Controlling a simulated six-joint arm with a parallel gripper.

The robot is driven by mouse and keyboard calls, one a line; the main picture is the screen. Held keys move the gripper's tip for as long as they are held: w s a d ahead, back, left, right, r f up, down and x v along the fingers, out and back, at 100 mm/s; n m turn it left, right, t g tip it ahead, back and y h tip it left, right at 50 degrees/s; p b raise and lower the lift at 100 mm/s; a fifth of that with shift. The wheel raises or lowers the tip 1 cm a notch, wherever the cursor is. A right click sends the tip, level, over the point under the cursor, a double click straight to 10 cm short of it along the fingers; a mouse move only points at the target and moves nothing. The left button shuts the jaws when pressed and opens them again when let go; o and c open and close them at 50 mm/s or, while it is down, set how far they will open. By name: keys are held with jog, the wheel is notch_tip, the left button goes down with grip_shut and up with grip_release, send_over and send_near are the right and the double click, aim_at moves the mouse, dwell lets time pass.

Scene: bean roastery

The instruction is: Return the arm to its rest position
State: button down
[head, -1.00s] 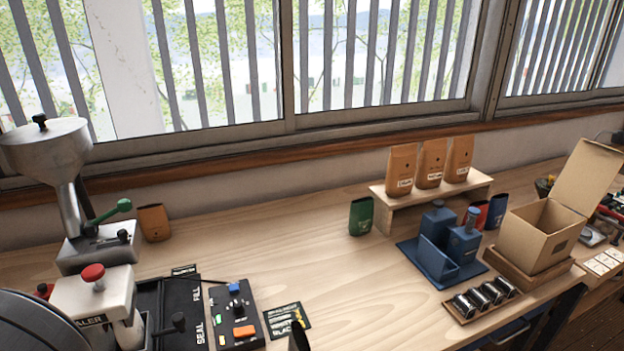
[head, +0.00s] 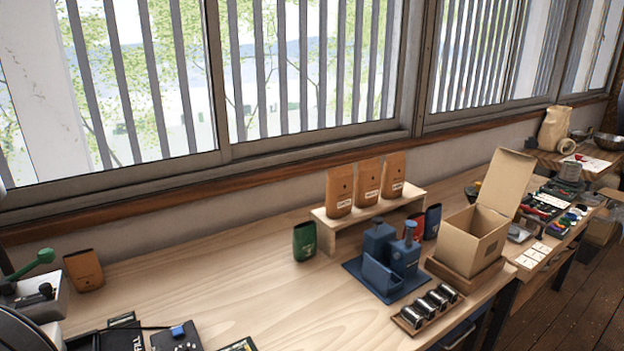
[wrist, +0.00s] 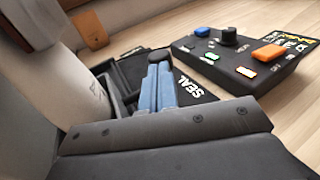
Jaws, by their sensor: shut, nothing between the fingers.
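My gripper (wrist: 163,82) shows in the wrist view, its two blue fingers together with nothing between them. It is over the black SEAL mat (wrist: 196,90), beside the pale body of the sealer (wrist: 60,90) at the left. The black control box (wrist: 235,58) with an orange button lies to the right of the fingers, apart from them. My gripper does not show in the head view.
In the head view, three brown bags (head: 367,182) stand on a wooden riser (head: 330,220). A green bag (head: 304,241), a blue holder (head: 372,282), an open carton (head: 470,238) and a tray of tins (head: 412,330) stand nearby. The bench's middle (head: 220,290) is clear.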

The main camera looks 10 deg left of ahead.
jog(key=shift+s, duration=0.1)
jog(key=v, duration=1.4)
jog(key=x, duration=1.4)
jog(key=s+d, duration=0.9)
jog(key=shift+s+d, duration=0.2)
jog(key=shift+s, duration=0.1)
jog(key=v, duration=1.2)
